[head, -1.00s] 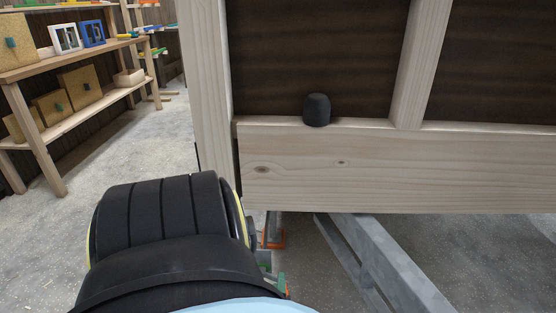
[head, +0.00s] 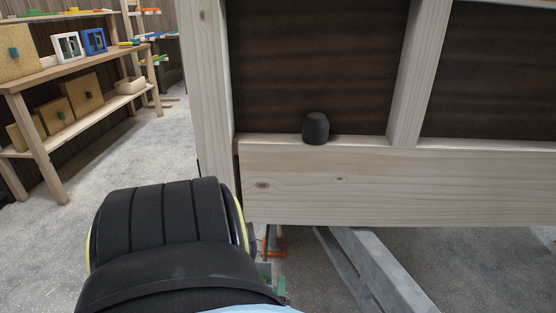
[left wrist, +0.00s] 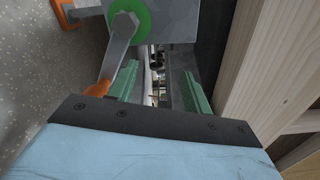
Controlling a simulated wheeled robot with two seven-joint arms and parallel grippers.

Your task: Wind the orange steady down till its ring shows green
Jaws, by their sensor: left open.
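The orange steady (head: 273,246) shows small under the trailer's near corner in the head view, mostly hidden by my left arm. The left wrist view shows its orange foot (left wrist: 64,14), a green ring (left wrist: 144,20) around the crank hub, and a grey crank arm (left wrist: 117,50). The crank's orange handle (left wrist: 98,89) lies just left of the left finger, outside the jaws. My left gripper (left wrist: 160,88) is open, with green fingers apart and nothing seen between them. It shows partly in the head view (head: 273,281). My right gripper is out of view.
The hut trailer's wooden frame (head: 390,185) stands close in front, with a black rounded knob (head: 316,128) on its rail. A grey metal drawbar (head: 375,270) runs below. Shelves (head: 85,60) with boxes stand at the left; the floor (head: 120,155) between is clear.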

